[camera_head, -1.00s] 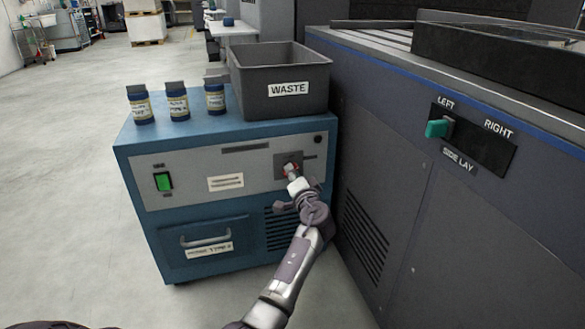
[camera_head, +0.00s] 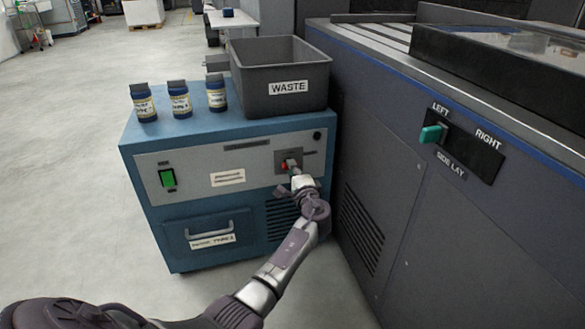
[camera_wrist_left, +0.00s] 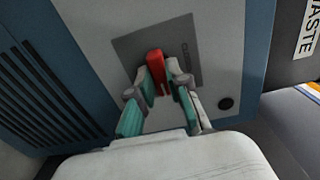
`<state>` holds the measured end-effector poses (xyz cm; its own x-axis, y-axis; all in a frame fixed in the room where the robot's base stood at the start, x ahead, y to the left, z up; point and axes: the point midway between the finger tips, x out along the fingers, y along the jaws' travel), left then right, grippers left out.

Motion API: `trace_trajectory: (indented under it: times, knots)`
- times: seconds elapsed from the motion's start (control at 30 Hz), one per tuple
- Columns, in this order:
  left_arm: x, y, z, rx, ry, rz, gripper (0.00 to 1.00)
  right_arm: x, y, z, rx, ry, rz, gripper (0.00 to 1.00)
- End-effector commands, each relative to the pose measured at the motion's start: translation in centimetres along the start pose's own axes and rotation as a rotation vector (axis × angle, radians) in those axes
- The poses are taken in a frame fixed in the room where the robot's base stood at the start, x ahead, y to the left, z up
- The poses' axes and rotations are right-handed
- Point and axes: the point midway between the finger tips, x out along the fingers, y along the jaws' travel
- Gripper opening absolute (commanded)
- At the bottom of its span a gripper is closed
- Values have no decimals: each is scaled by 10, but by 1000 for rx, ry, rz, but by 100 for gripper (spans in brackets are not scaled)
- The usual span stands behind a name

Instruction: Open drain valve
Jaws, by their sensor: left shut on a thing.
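The drain valve is a red handle (camera_wrist_left: 157,66) on a dark square plate on the front panel of the blue ink unit (camera_head: 190,260). In the left wrist view the handle stands between the two fingers of my left gripper (camera_wrist_left: 163,88), which is shut on it. In the head view my left gripper (camera_head: 294,171) reaches the plate at the panel's right side, and only a bit of the red handle (camera_head: 284,166) shows beside it. Lettering on the plate (camera_wrist_left: 185,50) is too small to read. My right gripper is not in view.
Several blue bottles (camera_head: 180,100) and a grey WASTE bin (camera_head: 285,108) stand on the unit's top. A green switch (camera_head: 167,179) and a drawer handle (camera_head: 208,231) are on its front. A large dark machine with a green SIDE LAY lever (camera_head: 433,134) stands close on the right.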

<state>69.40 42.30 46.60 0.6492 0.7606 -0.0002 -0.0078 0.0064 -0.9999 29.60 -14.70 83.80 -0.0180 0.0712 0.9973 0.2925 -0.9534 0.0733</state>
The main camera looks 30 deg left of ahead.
Motion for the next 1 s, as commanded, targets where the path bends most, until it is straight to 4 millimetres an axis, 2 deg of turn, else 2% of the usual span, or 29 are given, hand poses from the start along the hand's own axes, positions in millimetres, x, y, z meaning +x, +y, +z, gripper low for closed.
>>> trace_trajectory:
  times: [0.37, 0.4, 0.53, 0.87, 1.0]
  knots:
    - [0, 0, 0, 8, 1, -1, 0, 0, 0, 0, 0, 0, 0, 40]
    - [0, 0, 0, 8, 1, -1, 20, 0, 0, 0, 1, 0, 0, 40]
    - [0, 0, 0, 7, 1, -1, 41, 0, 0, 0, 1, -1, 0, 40]
    - [-2, 0, 0, 5, 1, 0, 42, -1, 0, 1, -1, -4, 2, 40]
    - [-17, 1, -1, 5, 2, 0, 42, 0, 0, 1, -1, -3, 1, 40]
